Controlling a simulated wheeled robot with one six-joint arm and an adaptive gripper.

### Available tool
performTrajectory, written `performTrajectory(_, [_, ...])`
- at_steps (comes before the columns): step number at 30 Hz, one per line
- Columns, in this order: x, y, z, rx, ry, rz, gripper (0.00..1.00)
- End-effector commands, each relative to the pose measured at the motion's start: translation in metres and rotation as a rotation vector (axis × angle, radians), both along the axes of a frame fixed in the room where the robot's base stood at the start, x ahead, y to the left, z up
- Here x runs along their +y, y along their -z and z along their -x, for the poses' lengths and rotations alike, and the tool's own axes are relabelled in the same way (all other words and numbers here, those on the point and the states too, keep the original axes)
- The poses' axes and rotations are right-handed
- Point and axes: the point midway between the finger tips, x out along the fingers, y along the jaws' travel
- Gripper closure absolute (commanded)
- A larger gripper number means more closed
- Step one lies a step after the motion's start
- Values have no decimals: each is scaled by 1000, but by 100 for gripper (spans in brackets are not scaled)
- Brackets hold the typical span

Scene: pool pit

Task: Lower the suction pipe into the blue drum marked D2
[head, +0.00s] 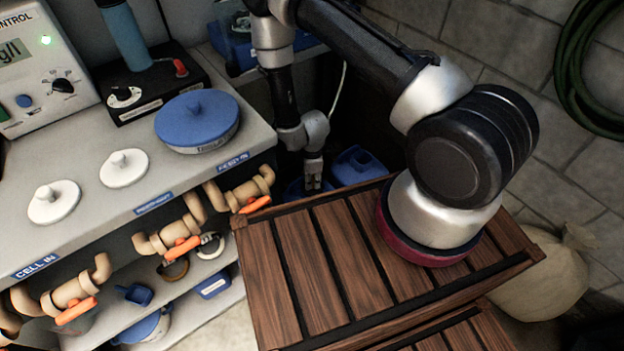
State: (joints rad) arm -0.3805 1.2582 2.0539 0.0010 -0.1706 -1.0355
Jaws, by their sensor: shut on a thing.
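My gripper (313,180) points down in the gap between the grey bench and the slatted wooden platform. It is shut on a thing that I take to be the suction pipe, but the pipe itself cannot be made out. A blue rounded container (296,190) shows right beside and below the fingers, mostly hidden by the gripper and the bench. A second blue container (358,165) stands to the right, behind the platform's far edge. No D2 mark can be read on either, so I cannot tell which is the drum. Whether the pipe is inside a drum is hidden.
The wooden platform (325,265) fills the front middle, close to my gripper. The bench (150,180) at left carries a blue-lidded tub (197,118), white lids and a meter; orange-handled valves (181,248) project from its front. A sack (545,285) and green hose (575,70) are at right.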

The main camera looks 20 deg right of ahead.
Motion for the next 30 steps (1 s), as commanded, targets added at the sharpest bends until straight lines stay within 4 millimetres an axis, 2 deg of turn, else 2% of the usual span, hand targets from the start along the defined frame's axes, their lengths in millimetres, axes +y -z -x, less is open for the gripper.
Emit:
performTrajectory(1, [0, 0, 0, 0, 0, 0, 92])
performTrajectory(3, [0, 0, 0, 0, 0, 0, 100])
performTrajectory(8, [0, -7, -1, -1, 0, -1, 100])
performTrajectory(24, [0, -66, -1, -1, 0, 0, 100])
performTrajectory(30, [0, -79, 0, -1, 0, 0, 100])
